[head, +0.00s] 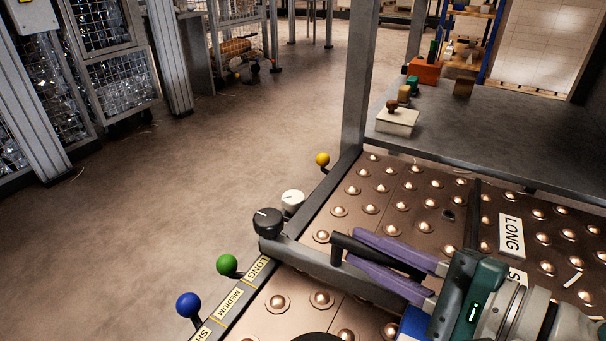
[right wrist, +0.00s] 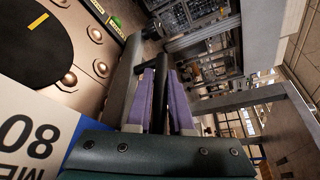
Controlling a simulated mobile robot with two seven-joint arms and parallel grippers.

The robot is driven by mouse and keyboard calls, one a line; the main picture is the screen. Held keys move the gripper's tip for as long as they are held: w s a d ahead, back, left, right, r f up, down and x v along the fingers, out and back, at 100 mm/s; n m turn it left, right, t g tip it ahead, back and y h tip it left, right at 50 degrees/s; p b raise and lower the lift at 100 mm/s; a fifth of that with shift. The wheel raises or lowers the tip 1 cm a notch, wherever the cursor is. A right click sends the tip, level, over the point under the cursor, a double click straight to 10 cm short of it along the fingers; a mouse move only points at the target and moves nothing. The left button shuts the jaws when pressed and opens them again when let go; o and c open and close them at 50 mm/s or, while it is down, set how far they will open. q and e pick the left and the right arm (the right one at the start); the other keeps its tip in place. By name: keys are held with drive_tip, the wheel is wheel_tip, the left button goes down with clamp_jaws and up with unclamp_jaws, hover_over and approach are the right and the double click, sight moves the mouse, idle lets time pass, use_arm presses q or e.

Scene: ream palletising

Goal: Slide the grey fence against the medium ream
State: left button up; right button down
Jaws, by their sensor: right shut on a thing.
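The grey fence (head: 318,262) is a bar lying across the ball-studded table, with a black knob and a white knob at its left end. It also shows in the right wrist view (right wrist: 122,80). My right gripper (head: 354,246) has its purple fingers shut on the fence's black handle (head: 338,242). The fingers and handle also show in the right wrist view (right wrist: 160,76). A white and blue pack marked "80" and "ME" (right wrist: 35,135), seemingly the medium ream, is at lower left there. Bare table shows between it and the fence. In the head view, only a blue part (head: 413,322) shows beside my gripper.
The table edge has LONG and MEDIUM labels (head: 230,304), with green (head: 227,264), blue (head: 188,304) and yellow (head: 322,159) ball-topped pegs. A black round thing (right wrist: 30,50) lies on the near side. A dark bench (head: 500,140) stands behind. Studded table beyond the fence is clear.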

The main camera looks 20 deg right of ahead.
drive_tip(key=shift+a, duration=0.1)
use_arm(q)
drive_tip(key=shift+d, duration=0.2)
use_arm(e)
drive_tip(key=c, duration=0.8)
unclamp_jaws()
drive_tip(key=shift+s, duration=0.1)
drive_tip(key=p+v, duration=0.2)
drive_tip(key=v, duration=0.8)
use_arm(q)
wheel_tip(320, 180, up, 2)
drive_tip(key=shift+a+r, duration=0.1)
drive_tip(key=shift+a, duration=0.05)
